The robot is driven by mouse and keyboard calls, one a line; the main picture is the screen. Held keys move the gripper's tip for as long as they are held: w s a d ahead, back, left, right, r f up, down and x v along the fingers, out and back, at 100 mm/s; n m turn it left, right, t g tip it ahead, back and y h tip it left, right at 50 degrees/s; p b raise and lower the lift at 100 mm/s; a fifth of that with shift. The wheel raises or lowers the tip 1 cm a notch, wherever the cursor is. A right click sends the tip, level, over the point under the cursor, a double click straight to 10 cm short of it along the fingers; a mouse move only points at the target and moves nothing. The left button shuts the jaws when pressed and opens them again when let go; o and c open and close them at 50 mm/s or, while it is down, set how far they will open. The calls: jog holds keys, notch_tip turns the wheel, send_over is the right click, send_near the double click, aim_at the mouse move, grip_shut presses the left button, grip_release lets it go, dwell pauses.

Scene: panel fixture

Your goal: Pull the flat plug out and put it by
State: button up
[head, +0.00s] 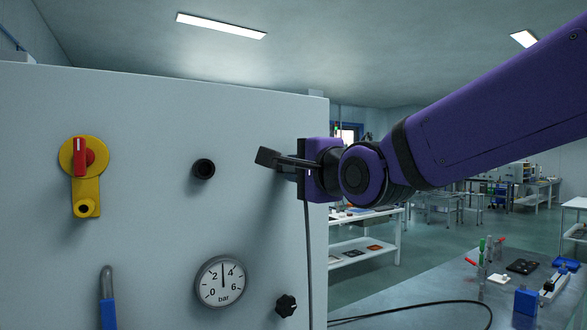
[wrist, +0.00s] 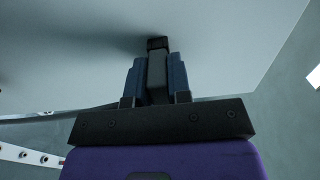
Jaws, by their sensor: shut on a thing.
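My gripper (head: 284,163) is at the right part of the pale panel (head: 130,110), reaching in from the right. In the wrist view its two blue-grey fingers (wrist: 157,62) are closed on the sides of a dark grey flat plug (wrist: 157,78). The plug's black far end (wrist: 157,43) points at the panel face. Whether it touches the panel or stands clear of it, I cannot tell. In the head view the plug (head: 267,157) shows as a small dark block at the fingertips. A thin dark cable (head: 307,235) hangs below the gripper.
The panel carries a red and yellow rotary switch (head: 83,160), a black round fitting (head: 203,169), a pressure gauge (head: 222,281), a black knob (head: 286,305) and a blue-handled lever (head: 108,305). A grey table (head: 430,310) at lower right holds tools and a blue box (head: 525,302).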

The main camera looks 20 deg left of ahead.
grip_shut()
jog(key=shift+v, duration=1.45)
dwell(0.4)
jog(key=shift+v, duration=2.45)
